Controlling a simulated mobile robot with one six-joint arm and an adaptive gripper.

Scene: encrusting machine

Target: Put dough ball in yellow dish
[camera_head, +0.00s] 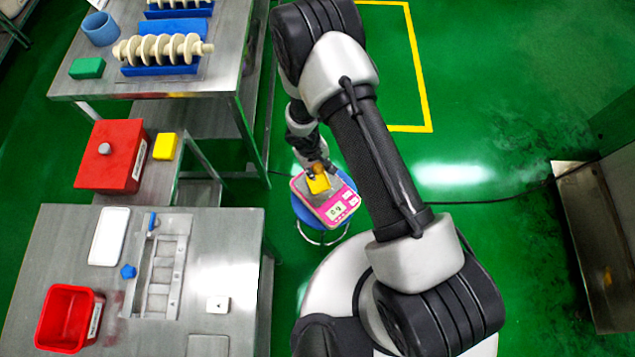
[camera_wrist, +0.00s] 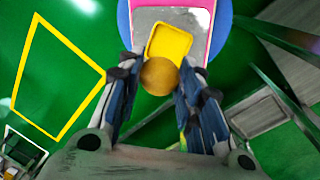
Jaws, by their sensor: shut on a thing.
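The dough ball (camera_wrist: 159,77) is round and tan-brown, held between the fingertips of my gripper (camera_wrist: 160,72) in the wrist view. The yellow dish (camera_wrist: 170,41) is a shallow square dish on the metal plate of a pink scale, and the ball overlaps its near edge in that view. In the head view the dish (camera_head: 318,185) lies on the scale, with the ball (camera_head: 317,168) and my gripper (camera_head: 314,166) at its far side. I cannot tell how high the ball is above the dish. My fingers are shut on the ball.
The pink scale (camera_head: 336,211) stands on a round blue stool (camera_head: 302,211). To its left are a steel table (camera_head: 235,240) with a red bin (camera_head: 69,318) and a shelf with a red box (camera_head: 108,160) and yellow block (camera_head: 165,146). Green floor is open on the right.

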